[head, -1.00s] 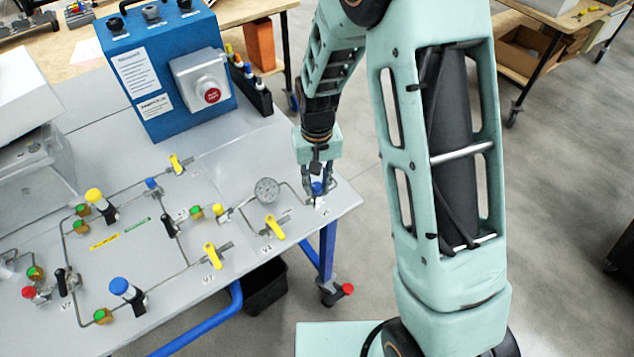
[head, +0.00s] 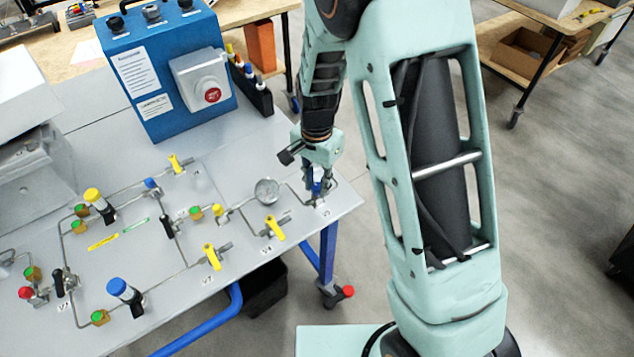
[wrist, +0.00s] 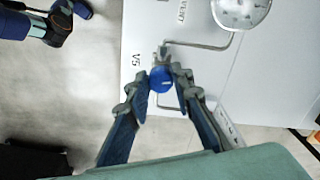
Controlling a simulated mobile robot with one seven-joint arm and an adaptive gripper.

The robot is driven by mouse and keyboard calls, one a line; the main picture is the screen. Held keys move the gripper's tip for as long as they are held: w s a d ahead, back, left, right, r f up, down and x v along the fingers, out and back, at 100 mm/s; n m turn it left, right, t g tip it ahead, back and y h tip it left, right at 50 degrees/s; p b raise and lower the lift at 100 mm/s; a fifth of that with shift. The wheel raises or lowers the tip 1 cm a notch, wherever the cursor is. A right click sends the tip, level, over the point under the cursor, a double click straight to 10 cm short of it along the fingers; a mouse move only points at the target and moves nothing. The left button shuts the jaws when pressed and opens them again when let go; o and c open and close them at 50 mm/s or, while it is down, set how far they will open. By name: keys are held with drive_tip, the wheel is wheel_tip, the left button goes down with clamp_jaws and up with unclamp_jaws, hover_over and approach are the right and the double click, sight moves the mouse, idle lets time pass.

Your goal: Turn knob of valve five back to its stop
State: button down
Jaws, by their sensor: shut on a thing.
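The blue knob of valve five (wrist: 161,80) shows in the wrist view next to the printed label V5 (wrist: 137,60). It has a small white mark on its face. My gripper (wrist: 161,85) is shut on the knob, with one finger on each side of it. In the head view my gripper (head: 318,184) reaches down to the knob at the right end of the grey panel (head: 225,290). The fingers partly hide the knob there.
A round pressure gauge (head: 267,191) stands just left of the knob, with thin pipes around it. Yellow-handled valve V4 (head: 274,228) is at the lower left. A blue box with a red button (head: 212,95) stands behind. The panel's right edge is close to the gripper.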

sight(317, 186)
drive_tip(key=shift+m, duration=1.1)
drive_tip(key=shift+w, duration=0.1)
drive_tip(key=c, duration=1.7)
unclamp_jaws()
wheel_tip(317, 186, up, 12)
drive_tip(key=shift+r, duration=0.1)
